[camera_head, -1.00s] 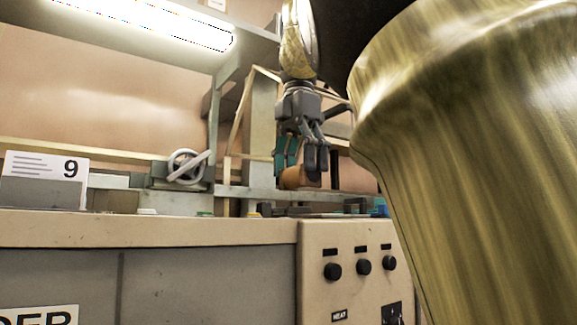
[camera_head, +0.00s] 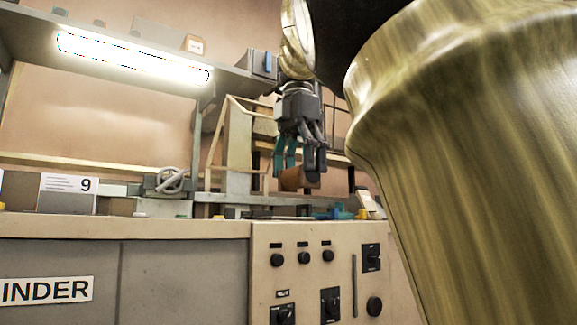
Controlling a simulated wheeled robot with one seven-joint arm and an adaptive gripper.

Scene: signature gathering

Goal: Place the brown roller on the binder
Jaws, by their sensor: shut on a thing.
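My gripper (camera_head: 300,172) hangs pointing down right of the picture's middle. It is shut on the brown roller (camera_head: 291,180), which shows between and behind the dark fingers. The roller is held above the top of the binder, and a gap shows below it. The binder (camera_head: 120,255) is the large beige and grey machine across the lower part, with a sign reading "INDER" on its front. Part of the roller is hidden by the fingers.
A control panel (camera_head: 340,275) with several black knobs is on the binder's front. A card marked 9 (camera_head: 68,193) and a grey coiled part (camera_head: 172,181) stand on the left. A lit lamp (camera_head: 135,60) hangs under a shelf. My own golden arm link fills the right side.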

